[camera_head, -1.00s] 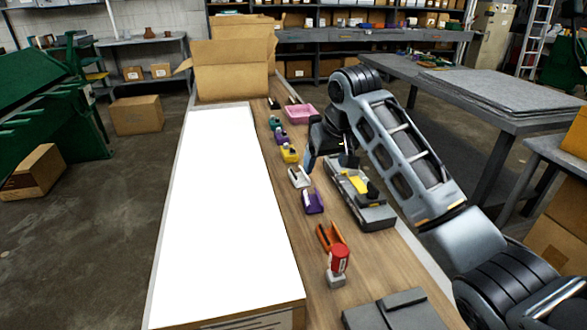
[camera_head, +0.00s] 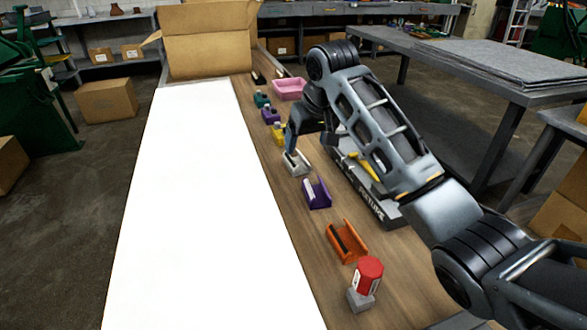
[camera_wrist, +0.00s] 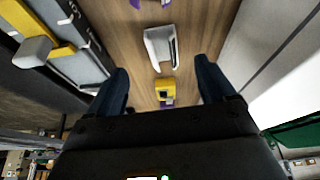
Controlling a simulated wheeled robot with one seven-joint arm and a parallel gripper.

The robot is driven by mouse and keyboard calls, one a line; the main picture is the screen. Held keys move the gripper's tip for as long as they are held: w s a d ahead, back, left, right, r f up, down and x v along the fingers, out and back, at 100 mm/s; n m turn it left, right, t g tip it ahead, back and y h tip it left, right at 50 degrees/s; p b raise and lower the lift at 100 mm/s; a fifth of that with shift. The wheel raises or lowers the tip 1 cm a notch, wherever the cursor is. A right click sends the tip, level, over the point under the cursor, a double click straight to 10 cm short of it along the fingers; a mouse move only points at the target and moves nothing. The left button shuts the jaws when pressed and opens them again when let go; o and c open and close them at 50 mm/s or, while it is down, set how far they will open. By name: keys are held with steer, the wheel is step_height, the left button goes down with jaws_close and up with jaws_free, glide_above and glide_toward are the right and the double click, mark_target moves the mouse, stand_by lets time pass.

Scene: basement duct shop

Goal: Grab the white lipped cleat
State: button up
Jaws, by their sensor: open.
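The white lipped cleat (camera_head: 296,162) lies on the wooden bench in the row of coloured cleats, between the yellow and purple ones. In the wrist view the white cleat (camera_wrist: 161,49) lies ahead of the fingertips, roughly centred between them in width. My gripper (camera_head: 290,145) is just above and behind it in the head view, partly covering it. In the wrist view my gripper (camera_wrist: 160,80) has two dark blue fingers spread wide apart, with nothing held. The fingers appear apart from the cleat; their exact height above the bench is hard to tell.
A yellow cleat (camera_wrist: 165,92) sits close to the white one. A purple cleat (camera_head: 317,192), an orange cleat (camera_head: 346,241) and a red-topped item (camera_head: 368,277) stand nearer. A grey fixture (camera_head: 385,208) is right; a bright white panel (camera_head: 190,210) covers the left. A pink tray (camera_head: 289,88) lies farther back.

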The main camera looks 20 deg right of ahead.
mark_target(300, 170)
steer(key=x, duration=0.2)
steer(key=shift+w+f+b, duration=0.2)
steer(key=shift+f+b, duration=0.05)
steer(key=shift+b, duration=0.05)
steer(key=x, duration=0.6)
steer(key=shift+w+a+f, duration=0.1)
steer(key=shift+w+f, duration=0.05)
steer(key=shift+f, duration=0.05)
steer(key=c, duration=1.1)
